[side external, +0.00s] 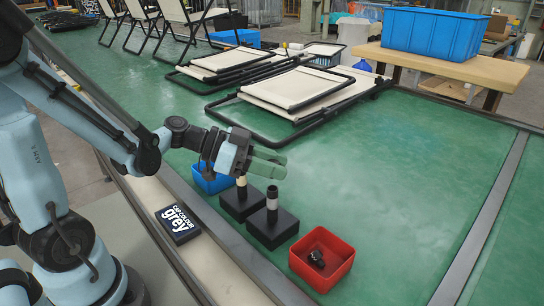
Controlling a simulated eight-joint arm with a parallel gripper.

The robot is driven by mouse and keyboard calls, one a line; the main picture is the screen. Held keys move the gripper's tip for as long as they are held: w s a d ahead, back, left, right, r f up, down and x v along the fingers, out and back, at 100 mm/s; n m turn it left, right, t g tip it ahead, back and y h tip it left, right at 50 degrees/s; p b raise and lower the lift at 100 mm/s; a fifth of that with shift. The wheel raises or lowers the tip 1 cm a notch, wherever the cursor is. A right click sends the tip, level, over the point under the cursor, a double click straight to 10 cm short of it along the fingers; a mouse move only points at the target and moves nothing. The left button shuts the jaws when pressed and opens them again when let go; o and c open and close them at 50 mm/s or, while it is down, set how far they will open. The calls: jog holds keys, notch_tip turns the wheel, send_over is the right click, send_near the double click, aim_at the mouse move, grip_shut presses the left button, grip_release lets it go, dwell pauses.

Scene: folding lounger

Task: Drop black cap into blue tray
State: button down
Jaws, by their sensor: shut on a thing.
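My gripper (270,162) has pale green fingers and is shut, just above the front post. A black cap (272,191) shows at the top of this post, directly below and against the fingers. The fingers hide most of the grip. The post has a whitish middle and stands upright in a black block (272,230). The blue tray (212,181) is behind and left of the gripper, partly hidden by it. The visible part of its inside looks empty.
A second black block (240,206) holds a cream-topped post (241,187). A sign (178,223) reads "CAP COLOUR grey". Folded lounger frames (300,88) lie behind; the green table is clear at right.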

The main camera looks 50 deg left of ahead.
jog(key=a+f, duration=0.1)
jog(key=a, duration=2.2)
jog(key=shift+w+f, duration=0.2)
jog(key=shift+f, duration=2.6)
jog(key=c, duration=0.7)
grip_release()
